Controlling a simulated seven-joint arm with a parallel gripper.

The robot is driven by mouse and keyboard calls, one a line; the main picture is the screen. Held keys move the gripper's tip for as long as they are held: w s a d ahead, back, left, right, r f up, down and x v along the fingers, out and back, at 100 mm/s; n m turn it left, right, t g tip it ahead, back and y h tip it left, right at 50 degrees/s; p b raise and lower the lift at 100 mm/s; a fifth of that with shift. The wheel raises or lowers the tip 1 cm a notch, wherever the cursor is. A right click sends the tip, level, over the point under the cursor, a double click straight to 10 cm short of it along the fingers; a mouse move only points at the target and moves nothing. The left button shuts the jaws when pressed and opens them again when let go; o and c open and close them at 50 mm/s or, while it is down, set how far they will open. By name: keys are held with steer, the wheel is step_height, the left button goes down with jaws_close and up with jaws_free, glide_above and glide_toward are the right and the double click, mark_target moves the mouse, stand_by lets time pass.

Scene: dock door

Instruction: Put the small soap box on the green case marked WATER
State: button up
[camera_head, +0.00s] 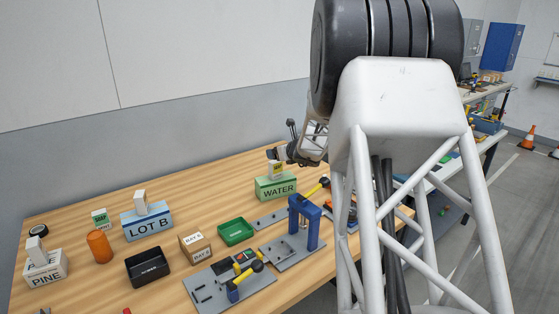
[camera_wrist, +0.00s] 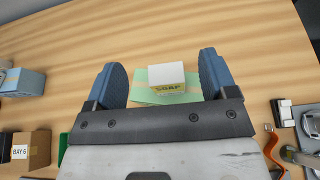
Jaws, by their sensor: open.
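The small soap box (camera_head: 277,170), white with a yellow SOAP label, appears to rest upright on the green case marked WATER (camera_head: 276,190). In the wrist view the soap box (camera_wrist: 166,77) lies between the two blue fingers of my gripper (camera_wrist: 161,78), with a visible gap on each side. The green case (camera_wrist: 146,98) shows beneath and around the box. My gripper is open, just above the case and around the box without visibly gripping it. The contact under the box is not clearly seen.
To the left are the LOT B case (camera_head: 147,222), the PINE case (camera_head: 46,267), an orange cylinder (camera_head: 99,246), a black tray (camera_head: 148,267) and a BAY 6 carton (camera_head: 195,247). A green tray (camera_head: 235,231) and a blue fixture (camera_head: 304,222) stand nearer. Bare wood lies behind the WATER case.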

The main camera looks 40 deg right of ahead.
steer(key=shift+r, duration=0.55)
stand_by(0.4)
steer(key=s+a+r+n+g+y, duration=0.25)
steer(key=s+a+n, duration=0.3)
steer(key=a, duration=0.55)
steer(key=s+a+r+n+g+y, duration=0.1)
steer(key=s+a+r+n+g, duration=0.1)
steer(key=s+a+r+n, duration=0.65)
steer(key=s+a+f+n+g+y, duration=0.15)
steer(key=a+n, duration=0.35)
steer(key=a, duration=0.9)
steer(key=s+a+f+n+g+h, duration=0.1)
steer(key=s+a+n, duration=0.2)
steer(key=s, duration=0.7)
steer(key=s+a+f+n+g+h, duration=0.1)
steer(key=s+a+n+g+h, duration=0.1)
steer(key=s+n, duration=0.6)
steer(key=s+a+n+g+h, duration=0.2)
steer(key=s+a+n, duration=0.2)
steer(key=s, duration=0.8)
steer(key=shift+f+n, duration=0.4)
steer(key=shift+n, duration=0.5)
